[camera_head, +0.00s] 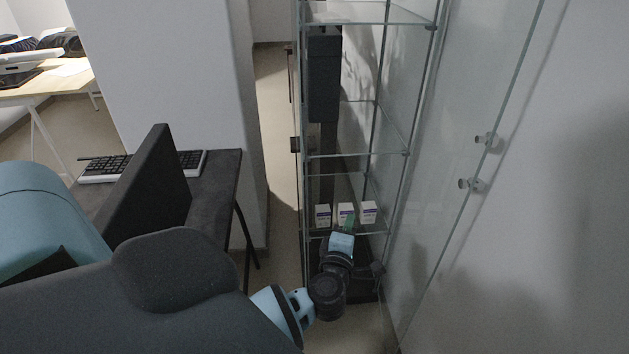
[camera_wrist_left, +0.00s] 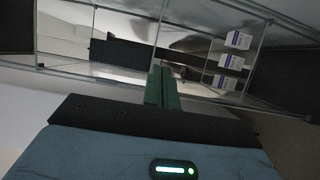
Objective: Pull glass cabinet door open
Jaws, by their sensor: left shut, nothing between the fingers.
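The tall glass cabinet (camera_head: 405,85) stands right of the middle in the head view. Its glass door (camera_head: 452,195) stands swung out to the right, at a wide angle to the open front. Two small round knobs (camera_head: 487,139) show near the door's outer edge. My left gripper (camera_head: 348,223) is low at the cabinet front, in front of the lowest visible shelf and well left of the knobs. Its green fingers (camera_wrist_left: 163,88) are shut together with nothing between them in the left wrist view. My right gripper is out of view.
Small white boxes (camera_head: 368,212) stand in a row on the low shelf, close behind the left gripper; they also show in the wrist view (camera_wrist_left: 231,62). A dark desk (camera_head: 222,180) with a keyboard (camera_head: 190,163) stands left. A white wall is close on the right.

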